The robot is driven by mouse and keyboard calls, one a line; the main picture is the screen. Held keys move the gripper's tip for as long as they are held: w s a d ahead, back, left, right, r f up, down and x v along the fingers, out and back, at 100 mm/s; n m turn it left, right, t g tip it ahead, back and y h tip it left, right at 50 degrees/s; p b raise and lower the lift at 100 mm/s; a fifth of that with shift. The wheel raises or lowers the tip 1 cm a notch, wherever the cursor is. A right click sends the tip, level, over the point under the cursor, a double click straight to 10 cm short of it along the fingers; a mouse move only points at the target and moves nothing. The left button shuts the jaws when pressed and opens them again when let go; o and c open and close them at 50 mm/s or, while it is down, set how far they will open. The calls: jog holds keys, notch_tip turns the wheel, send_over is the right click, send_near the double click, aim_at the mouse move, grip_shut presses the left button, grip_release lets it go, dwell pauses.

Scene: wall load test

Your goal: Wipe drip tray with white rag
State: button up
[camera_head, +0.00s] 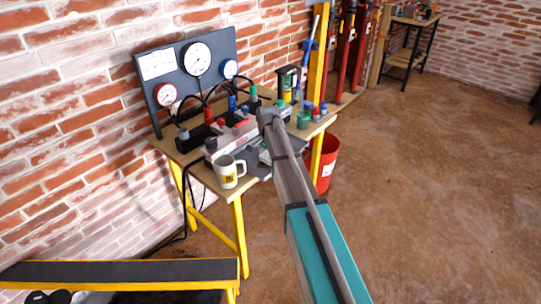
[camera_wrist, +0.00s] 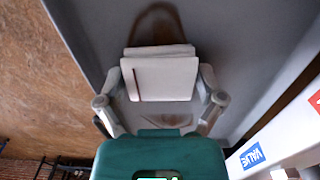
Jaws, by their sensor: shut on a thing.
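The white rag (camera_wrist: 160,78) is a folded pad between the two fingers of my gripper (camera_wrist: 163,82) in the wrist view. My gripper is shut on it. The rag is over the grey drip tray (camera_wrist: 235,50); I cannot tell whether it touches the surface. A brown ring-shaped stain (camera_wrist: 155,10) curves out beyond the rag, and fainter brown marks (camera_wrist: 172,121) show between the fingers. In the head view the drip tray (camera_head: 257,172) lies on the workbench, partly hidden by my arm, which also hides most of my gripper.
A white mug (camera_head: 228,173) stands at the bench's front left, close to the tray. A pale valve block (camera_head: 222,142) with hoses sits behind the tray, below a gauge panel (camera_head: 197,60). Green and blue containers (camera_head: 303,119) stand right. A red bucket (camera_head: 328,160) is beside the bench.

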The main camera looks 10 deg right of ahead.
jog(key=shift+s+a, duration=0.35)
jog(key=shift+a, duration=0.2)
jog(key=shift+w, duration=0.1)
jog(key=shift+w+a, duration=0.4)
jog(key=shift+w, duration=0.1)
jog(key=shift+w+d, duration=0.6)
jog(key=shift+d, duration=0.25)
jog(key=shift+w+d, duration=0.6)
jog(key=shift+d, duration=0.2)
jog(key=shift+w+d, duration=0.1)
jog(key=shift+w+d+f, duration=0.1)
jog(key=shift+w+d, duration=0.45)
jog(key=shift+d, duration=0.25)
jog(key=shift+w+d, duration=0.5)
jog(key=shift+d, duration=0.25)
jog(key=shift+w+d, duration=0.6)
jog(key=shift+d, duration=0.2)
jog(key=shift+w+d, duration=0.6)
jog(key=shift+d, duration=0.2)
